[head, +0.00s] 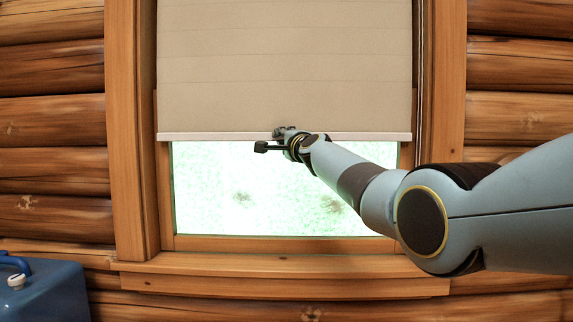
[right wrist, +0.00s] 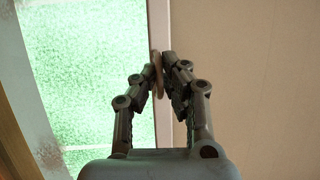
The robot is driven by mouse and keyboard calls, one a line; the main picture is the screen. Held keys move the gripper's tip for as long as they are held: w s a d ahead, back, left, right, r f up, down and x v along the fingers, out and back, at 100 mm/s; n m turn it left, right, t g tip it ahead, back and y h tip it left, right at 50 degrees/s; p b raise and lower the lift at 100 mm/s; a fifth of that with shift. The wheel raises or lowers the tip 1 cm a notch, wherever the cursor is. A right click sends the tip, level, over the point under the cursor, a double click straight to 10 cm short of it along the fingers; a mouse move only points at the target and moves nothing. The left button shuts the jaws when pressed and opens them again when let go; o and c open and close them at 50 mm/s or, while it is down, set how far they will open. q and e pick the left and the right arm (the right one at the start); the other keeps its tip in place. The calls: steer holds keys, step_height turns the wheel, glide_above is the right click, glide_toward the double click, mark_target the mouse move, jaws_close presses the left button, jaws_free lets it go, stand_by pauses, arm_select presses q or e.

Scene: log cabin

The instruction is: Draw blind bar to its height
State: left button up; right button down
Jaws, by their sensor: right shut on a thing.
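The beige blind (head: 285,65) hangs over the upper part of the window in the head view. Its pale bottom bar (head: 210,136) runs level across the window, with bright glass below it. My right gripper (head: 279,133) is at the middle of the bar. In the right wrist view the fingers of my right gripper (right wrist: 161,62) are shut on a small light piece at the bar (right wrist: 160,20), with the blind fabric (right wrist: 250,70) to the right. The fingers partly hide the held piece. My left gripper is not in view.
A wooden window frame (head: 126,130) surrounds the blind. The sill (head: 270,264) juts out below the glass (head: 260,200). A blue container (head: 45,295) stands at the lower left. Log walls (head: 50,120) lie on both sides. The space before the lower glass is clear left of my arm.

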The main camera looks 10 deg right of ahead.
mark_target(277, 94)
steer(key=shift+r, duration=0.9)
steer(key=c, duration=1.5)
jaws_free()
steer(key=shift+p, duration=0.3)
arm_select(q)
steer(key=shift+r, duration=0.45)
arm_select(e)
steer(key=shift+o, duration=0.2)
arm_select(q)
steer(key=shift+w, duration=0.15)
arm_select(e)
step_height(277, 94, up, 10)
steer(key=shift+r, duration=0.1)
